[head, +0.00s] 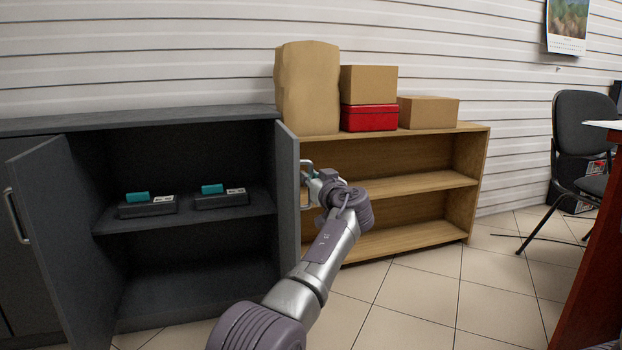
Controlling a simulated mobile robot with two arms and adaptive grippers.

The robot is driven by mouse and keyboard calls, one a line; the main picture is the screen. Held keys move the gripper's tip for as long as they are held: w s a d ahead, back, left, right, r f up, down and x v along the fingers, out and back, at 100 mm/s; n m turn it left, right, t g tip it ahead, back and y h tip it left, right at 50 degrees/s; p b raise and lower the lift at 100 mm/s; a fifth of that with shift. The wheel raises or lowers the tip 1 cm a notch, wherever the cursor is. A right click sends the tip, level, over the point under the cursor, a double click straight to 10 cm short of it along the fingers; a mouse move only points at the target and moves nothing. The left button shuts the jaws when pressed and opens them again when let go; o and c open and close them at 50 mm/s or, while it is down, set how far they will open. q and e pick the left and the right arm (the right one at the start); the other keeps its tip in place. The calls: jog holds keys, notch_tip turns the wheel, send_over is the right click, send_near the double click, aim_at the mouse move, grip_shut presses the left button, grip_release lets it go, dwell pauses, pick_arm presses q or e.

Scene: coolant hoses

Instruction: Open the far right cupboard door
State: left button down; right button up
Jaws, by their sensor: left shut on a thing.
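The dark grey cupboard stands at the left, and its far right door (287,195) is swung open, seen nearly edge-on. Its pale metal handle (306,164) is on the door's outer face, on the right side in the picture. My left gripper (311,173) is at this handle and shut on it; the fingers are small and partly hidden by my own wrist. My right gripper is not in view.
Another cupboard door (62,240) at the left also stands open. Two dark boxes with teal parts (148,205) (221,198) lie on the inner shelf. A wooden shelf unit (425,187) stands behind my arm, with cardboard boxes and a red box (369,118) on top.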

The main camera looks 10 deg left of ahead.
pick_arm(q)
jog(key=shift+a, duration=0.1)
jog(key=c, duration=1.4)
grip_release()
jog(key=shift+c, duration=0.2)
jog(key=shift+s, duration=0.1)
jog(key=v, duration=0.7)
jog(key=shift+s, duration=0.1)
jog(key=shift+f, duration=0.1)
